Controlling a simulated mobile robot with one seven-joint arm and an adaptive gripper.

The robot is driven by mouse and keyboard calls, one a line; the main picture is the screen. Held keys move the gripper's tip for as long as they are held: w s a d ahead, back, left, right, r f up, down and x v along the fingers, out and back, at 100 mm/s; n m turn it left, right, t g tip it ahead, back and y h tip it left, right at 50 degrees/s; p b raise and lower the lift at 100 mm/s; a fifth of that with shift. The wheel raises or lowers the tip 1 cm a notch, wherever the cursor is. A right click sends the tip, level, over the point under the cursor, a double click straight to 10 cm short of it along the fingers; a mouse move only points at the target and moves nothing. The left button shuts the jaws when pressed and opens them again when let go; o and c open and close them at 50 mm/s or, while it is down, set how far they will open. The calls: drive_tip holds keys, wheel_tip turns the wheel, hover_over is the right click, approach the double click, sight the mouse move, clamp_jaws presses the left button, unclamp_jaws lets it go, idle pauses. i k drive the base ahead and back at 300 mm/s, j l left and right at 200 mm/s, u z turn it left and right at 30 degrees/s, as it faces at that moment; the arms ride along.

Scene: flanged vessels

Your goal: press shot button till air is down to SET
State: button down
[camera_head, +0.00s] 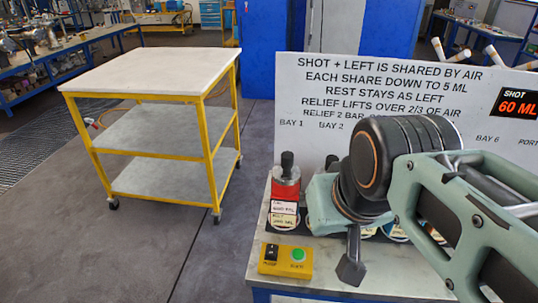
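A yellow button box (285,262) sits at the front left of the bench. It has a green button (298,255) on its right and a black switch (271,252) on its left; their small labels are unreadable. My gripper (351,270) points down just right of the box, apart from it. Its dark fingertip end shows, but whether the fingers are open or shut is unclear. A red vessel (286,187) with a black top stands in bay 1 behind the box. The shot display (518,104) reads 60 ML. No air gauge or SET mark is visible.
A white sign board (400,75) stands behind the bench. My arm hides most of the middle and right bays; parts of other round vessels (397,232) show beneath it. A yellow-framed cart (155,75) stands left, with clear floor between it and the bench.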

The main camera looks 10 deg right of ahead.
sight(298, 254)
drive_tip(key=k+l+z, duration=0.2)
drive_tip(key=z, duration=0.2)
drive_tip(key=k+l+z, duration=0.15)
drive_tip(key=l+z, duration=0.2)
drive_tip(key=k+l+z, duration=0.15)
drive_tip(key=l+z, duration=0.6)
drive_tip(key=l, duration=0.15)
